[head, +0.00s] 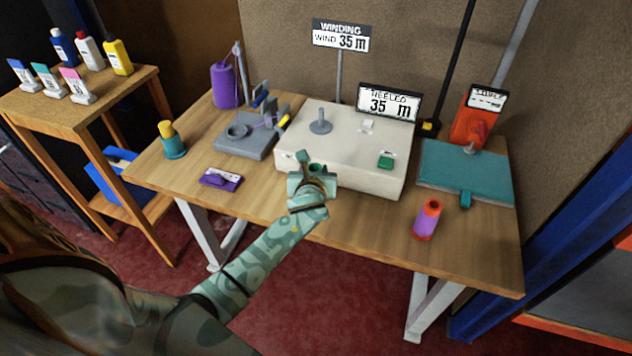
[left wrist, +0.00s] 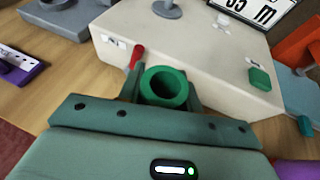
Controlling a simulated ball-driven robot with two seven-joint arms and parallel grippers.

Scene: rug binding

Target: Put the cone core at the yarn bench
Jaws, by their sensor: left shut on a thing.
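My left gripper (head: 313,172) is shut on a green hollow cone core (left wrist: 146,90). Its open round end faces the camera in the left wrist view, between the two fingers; its lower part is hidden. In the head view, the gripper and core are at the front face of a cream winding machine (head: 350,135) on the wooden yarn bench (head: 290,215). I cannot tell whether the core touches anything but the fingers. A grey upright spindle (head: 320,122) stands on the machine's top. My right gripper is not in view.
A purple-orange cone (head: 427,220) stands at the bench's right front. A teal plate (head: 465,175) lies behind it. A grey device (head: 247,135), purple yarn cone (head: 225,85), teal-yellow cone (head: 172,140) and purple card (head: 221,179) are at left. A side table (head: 60,105) holds bottles. Bare wood runs along the front.

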